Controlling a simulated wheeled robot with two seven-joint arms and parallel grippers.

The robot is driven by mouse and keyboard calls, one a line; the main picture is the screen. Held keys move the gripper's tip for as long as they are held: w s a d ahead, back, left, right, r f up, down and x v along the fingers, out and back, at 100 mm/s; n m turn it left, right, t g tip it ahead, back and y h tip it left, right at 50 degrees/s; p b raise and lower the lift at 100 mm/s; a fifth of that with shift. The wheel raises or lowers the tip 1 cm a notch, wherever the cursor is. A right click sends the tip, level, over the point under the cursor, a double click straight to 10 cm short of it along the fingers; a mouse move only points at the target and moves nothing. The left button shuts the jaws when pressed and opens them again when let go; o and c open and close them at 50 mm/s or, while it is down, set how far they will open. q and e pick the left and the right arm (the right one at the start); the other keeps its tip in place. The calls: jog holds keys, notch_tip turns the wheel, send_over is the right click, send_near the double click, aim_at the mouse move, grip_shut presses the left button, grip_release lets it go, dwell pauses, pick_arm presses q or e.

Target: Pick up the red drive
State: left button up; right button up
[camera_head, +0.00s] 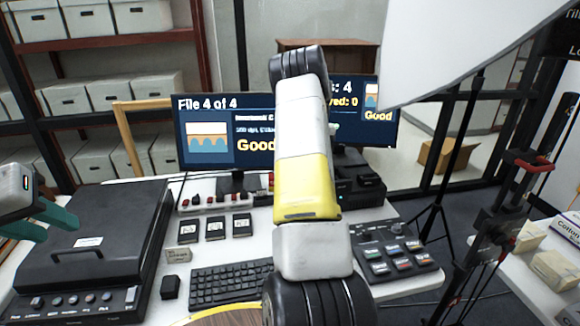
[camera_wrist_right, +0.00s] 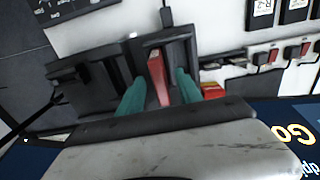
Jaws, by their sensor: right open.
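The red drive (camera_wrist_right: 158,78) shows in the right wrist view, standing upright in a black dock (camera_wrist_right: 178,47). My right gripper (camera_wrist_right: 160,94) is open, with one teal finger on each side of the drive. I cannot tell whether either finger touches it. In the head view my own right arm crosses the middle and hides the drive and the right gripper. My left gripper (camera_head: 42,222) is at the left edge of the head view, open and empty, above the black scanner-like case (camera_head: 95,240).
A second black device (camera_wrist_right: 90,82) stands beside the dock. A power strip (camera_wrist_right: 285,52) with red switches is close by. Monitors (camera_head: 222,135) stand behind the desk. A keyboard (camera_head: 230,284), several dark cards (camera_head: 215,228) and a button panel (camera_head: 395,250) occupy the desk.

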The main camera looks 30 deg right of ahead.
jog(key=shift+f, duration=0.45)
jog(key=shift+c, duration=0.2)
grip_shut()
jog(key=shift+r, duration=0.15)
